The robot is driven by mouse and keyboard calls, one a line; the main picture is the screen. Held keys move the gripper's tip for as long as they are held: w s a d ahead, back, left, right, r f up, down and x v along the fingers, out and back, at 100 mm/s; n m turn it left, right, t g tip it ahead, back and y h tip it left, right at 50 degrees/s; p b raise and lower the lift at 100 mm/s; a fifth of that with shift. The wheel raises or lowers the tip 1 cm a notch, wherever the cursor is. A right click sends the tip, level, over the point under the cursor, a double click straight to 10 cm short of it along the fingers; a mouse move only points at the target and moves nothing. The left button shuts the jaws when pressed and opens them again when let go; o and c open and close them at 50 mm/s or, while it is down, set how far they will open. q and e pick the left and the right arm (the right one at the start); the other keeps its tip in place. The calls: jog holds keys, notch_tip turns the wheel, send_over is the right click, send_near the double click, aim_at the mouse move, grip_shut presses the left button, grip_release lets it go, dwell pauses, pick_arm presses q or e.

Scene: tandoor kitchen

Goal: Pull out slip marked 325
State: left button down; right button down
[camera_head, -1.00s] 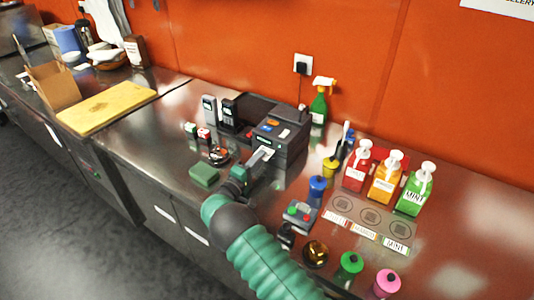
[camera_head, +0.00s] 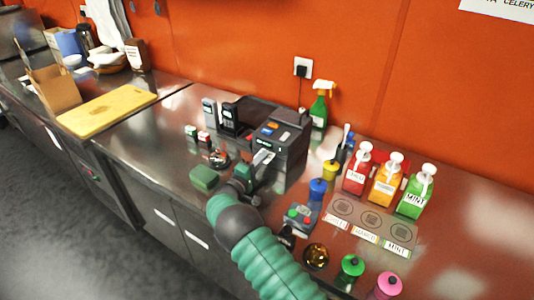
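A dark printer (camera_head: 290,145) stands on the steel counter against the orange wall. A small white slip (camera_head: 263,156) sticks out of its front; its marking is too small to read. My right gripper (camera_head: 252,170) is at the slip's near end, in front of the printer, and covers part of the slip. Its fingers are small and dark here, so I cannot tell whether they are closed on the slip. My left gripper is not in view.
A green sponge (camera_head: 204,178) lies left of my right gripper. Two handsets (camera_head: 230,117) stand left of the printer. A button box (camera_head: 299,216), blue bottle (camera_head: 317,190) and pump bottles (camera_head: 385,180) stand to the right. A yellow board (camera_head: 107,111) lies at the left.

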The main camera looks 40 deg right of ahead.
jog(key=shift+p+v, duration=0.85)
jog(key=shift+v, duration=1.9)
jog(key=shift+f, duration=0.1)
jog(key=r+p, duration=0.1)
jog(key=a+r+p, duration=0.1)
jog(key=r+p, duration=0.1)
jog(key=a+r+p, duration=0.1)
jog(key=r, duration=0.1)
jog(key=shift+s, duration=0.4)
jog(key=shift+f, duration=0.1)
